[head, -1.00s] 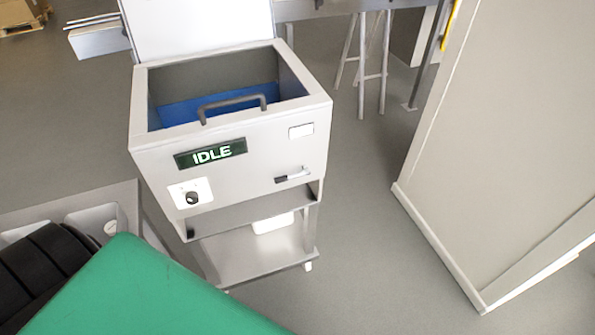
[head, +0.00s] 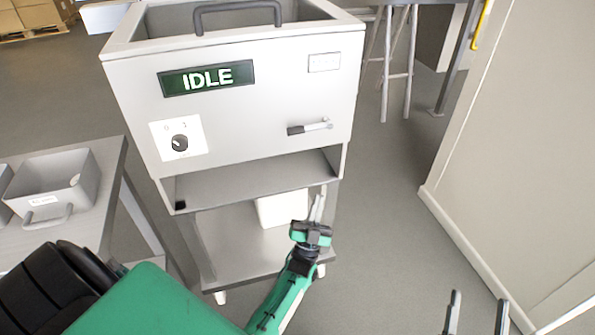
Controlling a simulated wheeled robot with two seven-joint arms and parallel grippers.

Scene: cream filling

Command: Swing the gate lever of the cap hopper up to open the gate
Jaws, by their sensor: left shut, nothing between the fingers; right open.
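The cap hopper (head: 240,120) is a pale grey box with an "IDLE" display (head: 208,78) on its front. Its gate lever (head: 309,127) is a short metal bar with a dark grip at the left end. The lever lies nearly level on the right of the front panel. My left gripper (head: 318,200) is shut and empty, fingers pointing up, below the lever in the picture and apart from it. My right gripper (head: 478,305) is open and empty at the bottom right edge, with only its fingers showing.
A rotary knob (head: 180,143) sits on the panel's left. A white container (head: 281,208) stands on the shelf under the hopper. A side table with a grey bin (head: 57,186) is at left. A beige panel (head: 520,150) stands at right, with clear floor between.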

